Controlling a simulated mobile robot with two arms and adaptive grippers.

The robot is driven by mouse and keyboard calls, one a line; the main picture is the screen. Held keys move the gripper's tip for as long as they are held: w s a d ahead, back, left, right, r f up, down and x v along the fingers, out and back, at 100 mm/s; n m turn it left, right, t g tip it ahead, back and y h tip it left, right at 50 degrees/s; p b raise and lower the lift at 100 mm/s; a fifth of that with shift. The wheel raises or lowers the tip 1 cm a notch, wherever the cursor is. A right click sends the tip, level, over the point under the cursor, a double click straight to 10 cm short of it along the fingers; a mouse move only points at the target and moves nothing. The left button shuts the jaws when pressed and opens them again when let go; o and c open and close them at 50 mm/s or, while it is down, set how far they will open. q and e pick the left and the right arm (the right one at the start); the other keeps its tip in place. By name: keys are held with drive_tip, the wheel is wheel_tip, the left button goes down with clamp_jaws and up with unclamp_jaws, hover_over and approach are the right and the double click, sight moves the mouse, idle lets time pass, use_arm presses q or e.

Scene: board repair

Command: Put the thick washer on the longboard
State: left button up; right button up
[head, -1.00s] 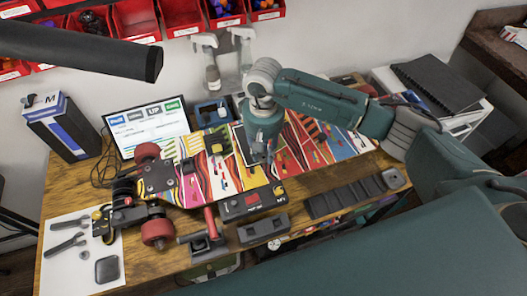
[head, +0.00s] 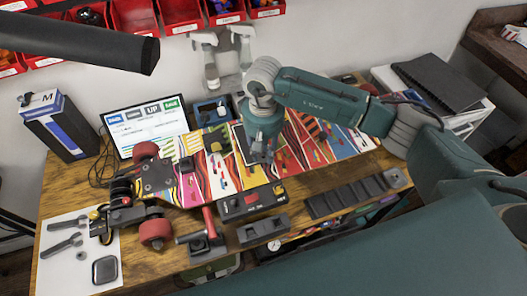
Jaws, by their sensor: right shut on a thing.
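The longboard (head: 240,178) lies across the workbench, with a bright striped deck and red wheels at its left end. My right gripper (head: 261,157) points down over the middle of the deck. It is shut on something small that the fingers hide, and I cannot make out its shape. I cannot tell whether the fingertips touch the deck. A small round grey piece (head: 81,255) lies on the white mat at the left. It is too small to tell if it is a washer. My left gripper is not in view.
Wrenches (head: 66,243) and a dark square case (head: 105,270) lie on the white mat (head: 56,275). A red-handled tool (head: 209,222) stands at the front edge. A monitor (head: 147,124) and red bins (head: 181,15) are behind. A dark tray (head: 350,194) lies front right.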

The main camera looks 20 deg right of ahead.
drive_tip(key=shift+f, duration=0.2)
drive_tip(key=o, duration=1.1)
drive_tip(key=shift+c, duration=0.2)
drive_tip(key=shift+c, duration=1.1)
drive_tip(key=shift+r, duration=0.1)
wheel_tip(320, 180, up, 7)
drive_tip(key=p, duration=0.2)
drive_tip(key=shift+r, duration=0.2)
